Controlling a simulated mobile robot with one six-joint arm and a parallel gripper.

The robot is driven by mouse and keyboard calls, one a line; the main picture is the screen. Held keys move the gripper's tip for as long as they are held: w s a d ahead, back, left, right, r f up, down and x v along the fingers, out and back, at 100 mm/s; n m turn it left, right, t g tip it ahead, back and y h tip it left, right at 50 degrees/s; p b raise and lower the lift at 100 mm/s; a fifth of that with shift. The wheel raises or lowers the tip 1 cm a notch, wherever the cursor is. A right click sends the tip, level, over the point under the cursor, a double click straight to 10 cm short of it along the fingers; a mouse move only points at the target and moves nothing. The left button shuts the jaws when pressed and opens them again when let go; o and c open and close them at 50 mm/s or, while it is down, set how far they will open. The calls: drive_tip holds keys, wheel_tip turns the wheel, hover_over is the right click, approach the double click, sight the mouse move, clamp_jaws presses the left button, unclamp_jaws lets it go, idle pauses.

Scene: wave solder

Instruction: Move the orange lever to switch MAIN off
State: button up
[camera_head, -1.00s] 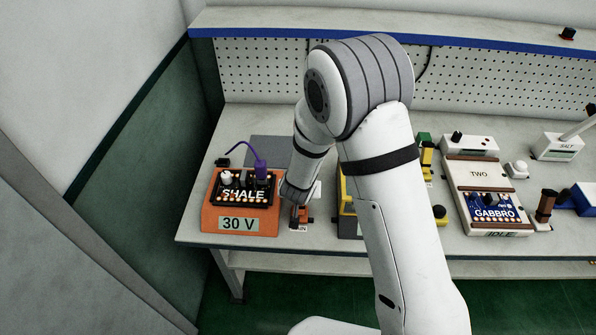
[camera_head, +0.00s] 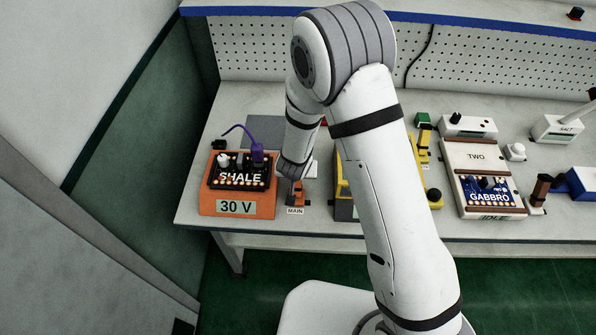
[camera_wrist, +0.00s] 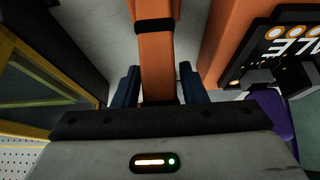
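The orange lever (camera_wrist: 157,60) with a black band stands between my gripper's two blue fingers in the wrist view. My gripper (camera_wrist: 158,85) has one finger on each side of it, close to its faces. I cannot tell whether the fingers press on it or leave a thin gap. In the head view my gripper (camera_head: 297,178) is over the MAIN switch, beside the orange SHALE unit. The lever's orange part (camera_head: 299,194) shows just below my wrist, above the MAIN label (camera_head: 295,211). The lever's base is mostly hidden by my gripper.
The orange SHALE unit (camera_head: 236,208), marked 30 V, stands close left of the switch, with a purple plug (camera_head: 257,154) on it. A yellow-edged box (camera_wrist: 30,125) is close on the other side. The GABBRO unit (camera_head: 467,153) is farther right.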

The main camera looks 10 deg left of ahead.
sight(296, 189)
drive_tip(key=shift+o, duration=1)
drive_tip(key=shift+s, duration=0.1)
drive_tip(key=p+v, duration=0.1)
drive_tip(key=v, duration=0.6)
drive_tip(key=shift+s+r+p, duration=0.15)
drive_tip(key=shift+r+p, duration=0.2)
drive_tip(key=shift+p, duration=0.05)
